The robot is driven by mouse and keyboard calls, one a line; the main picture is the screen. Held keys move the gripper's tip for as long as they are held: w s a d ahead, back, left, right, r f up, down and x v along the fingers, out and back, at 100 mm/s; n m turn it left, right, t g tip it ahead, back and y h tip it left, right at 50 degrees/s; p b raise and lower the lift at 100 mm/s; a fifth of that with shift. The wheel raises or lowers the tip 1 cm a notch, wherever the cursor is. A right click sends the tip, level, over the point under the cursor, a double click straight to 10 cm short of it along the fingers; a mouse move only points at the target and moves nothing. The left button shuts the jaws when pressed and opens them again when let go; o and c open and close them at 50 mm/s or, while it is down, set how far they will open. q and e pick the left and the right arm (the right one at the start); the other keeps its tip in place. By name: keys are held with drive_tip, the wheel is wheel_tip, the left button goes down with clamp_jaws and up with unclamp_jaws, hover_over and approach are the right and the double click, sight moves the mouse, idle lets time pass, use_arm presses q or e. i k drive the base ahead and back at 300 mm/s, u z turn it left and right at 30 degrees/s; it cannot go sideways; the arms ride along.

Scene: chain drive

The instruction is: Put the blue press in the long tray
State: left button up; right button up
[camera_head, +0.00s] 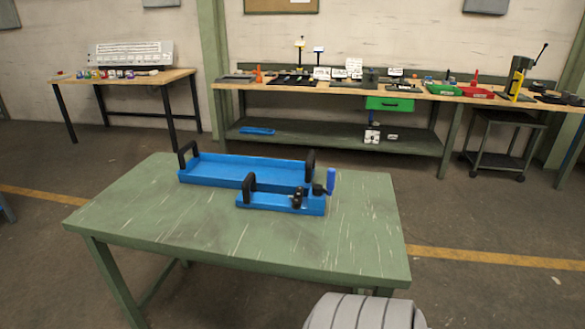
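The long tray (235,167) is blue, with an upright black handle at each end, and lies on the green table. The blue press (270,200) stands on the same table, just in front of the right half of the tray. It has a black handle at its left end, black clamp parts on top and a blue grip (331,181) at its right end. It hides part of the tray's near side. I cannot tell whether the two touch. Neither of my grippers shows in this view.
The green table (150,225) is bare to the left, front and right. Behind stand a long workbench (330,138) with tools and bins, a wooden table (130,80) at the left, and a dark cart (500,140) at the right. The floor between is open.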

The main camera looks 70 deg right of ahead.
sight(238, 176)
drive_tip(key=z, duration=0.7)
drive_tip(key=i, duration=0.8)
drive_tip(key=z, duration=0.85)
